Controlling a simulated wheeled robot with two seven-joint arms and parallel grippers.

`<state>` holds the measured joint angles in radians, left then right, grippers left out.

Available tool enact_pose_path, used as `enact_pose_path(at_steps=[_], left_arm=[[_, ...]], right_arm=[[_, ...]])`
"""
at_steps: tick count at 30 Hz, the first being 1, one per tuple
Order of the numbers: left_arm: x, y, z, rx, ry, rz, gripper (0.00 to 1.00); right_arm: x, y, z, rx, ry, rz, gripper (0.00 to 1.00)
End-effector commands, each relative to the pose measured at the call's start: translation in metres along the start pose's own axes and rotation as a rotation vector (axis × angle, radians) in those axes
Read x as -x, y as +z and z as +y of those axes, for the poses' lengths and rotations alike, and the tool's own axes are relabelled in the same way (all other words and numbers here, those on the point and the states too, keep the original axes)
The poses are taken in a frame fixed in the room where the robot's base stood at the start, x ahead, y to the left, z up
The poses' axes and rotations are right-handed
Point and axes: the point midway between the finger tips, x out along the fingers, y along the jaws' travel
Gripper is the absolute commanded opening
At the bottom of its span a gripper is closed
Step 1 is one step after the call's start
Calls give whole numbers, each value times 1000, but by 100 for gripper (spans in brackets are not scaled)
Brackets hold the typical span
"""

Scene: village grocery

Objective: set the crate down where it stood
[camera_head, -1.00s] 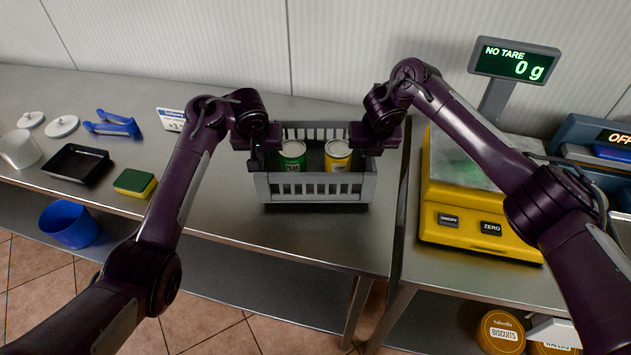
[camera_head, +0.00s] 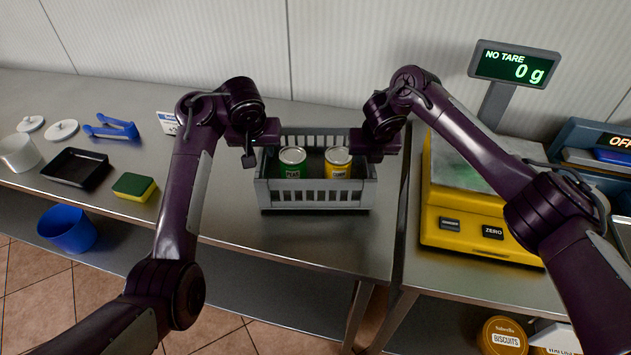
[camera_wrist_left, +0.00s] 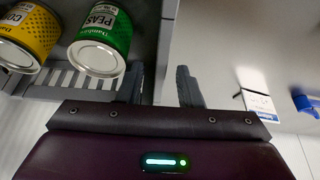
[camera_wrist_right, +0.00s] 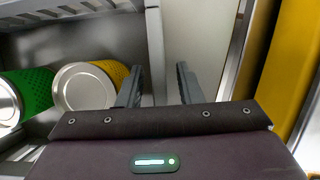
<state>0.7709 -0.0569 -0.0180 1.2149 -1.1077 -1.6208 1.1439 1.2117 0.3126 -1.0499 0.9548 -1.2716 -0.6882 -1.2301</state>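The grey slatted crate (camera_head: 315,197) stands upright on the steel counter, with a green peas can (camera_head: 292,163) and a yellow can (camera_head: 338,163) upright inside. My left gripper (camera_head: 260,147) is above the crate's left end. In the left wrist view its fingers (camera_wrist_left: 161,88) are apart, with the crate's end wall (camera_wrist_left: 166,45) between them and space beside it. My right gripper (camera_head: 362,150) is at the right end. In the right wrist view its fingers (camera_wrist_right: 158,86) are also apart around the wall (camera_wrist_right: 154,45). The fingertips are mostly hidden in the head view.
A yellow scale (camera_head: 465,225) stands to the right, across a gap between counters. To the left are a sponge (camera_head: 134,187), a black tray (camera_head: 77,168), blue tongs (camera_head: 112,128) and a price card (camera_head: 168,122). The counter in front of the crate is clear.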

Motion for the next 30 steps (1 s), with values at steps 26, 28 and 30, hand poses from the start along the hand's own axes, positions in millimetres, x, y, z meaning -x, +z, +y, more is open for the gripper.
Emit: enact_pose_path(at_steps=[26, 28, 30], left_arm=[[67, 1, -2, 1, -3, -2, 33], [67, 1, -2, 1, -2, -2, 33], [67, 1, -2, 1, -2, -2, 33]], right_arm=[[70, 4, -1, 6, -3, -12, 33], [79, 4, 0, 7, -2, -13, 33], [86, 3, 0, 5, -2, -11, 33]])
